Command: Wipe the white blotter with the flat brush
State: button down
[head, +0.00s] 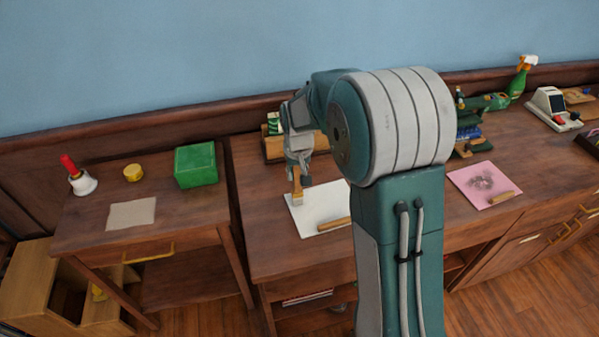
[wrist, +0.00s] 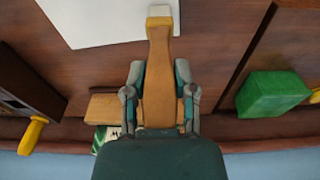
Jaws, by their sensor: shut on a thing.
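The white blotter (head: 313,213) lies flat on the wooden desk, partly hidden behind my arm. A wooden stick (head: 334,224) lies along its front edge. My gripper (head: 299,165) is above the blotter's back left part, shut on the flat brush (head: 298,191). The brush has a tan wooden handle and pale bristles, and points down at the blotter. I cannot tell if the bristles touch it. In the wrist view the brush (wrist: 158,50) stands between the fingers of my gripper (wrist: 158,78), its tip at the edge of the white blotter (wrist: 100,20).
A pink sheet (head: 478,184) with a dark smudge and a wooden stick lies right of my arm. A gap separates table and desk.

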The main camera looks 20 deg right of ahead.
jog(key=shift+a+r, duration=0.6)
jog(key=shift+r, duration=0.3)
jog(key=d+r, duration=0.2)
jog(key=r, duration=0.1)
jog(key=shift+r, duration=0.3)
jog(key=shift+a+r, duration=0.45)
jog(key=shift+r, duration=0.15)
jog(key=shift+a+r, duration=0.4)
jog(key=shift+r, duration=0.2)
jog(key=shift+d, duration=0.6)
jog(key=shift+a, duration=0.1)
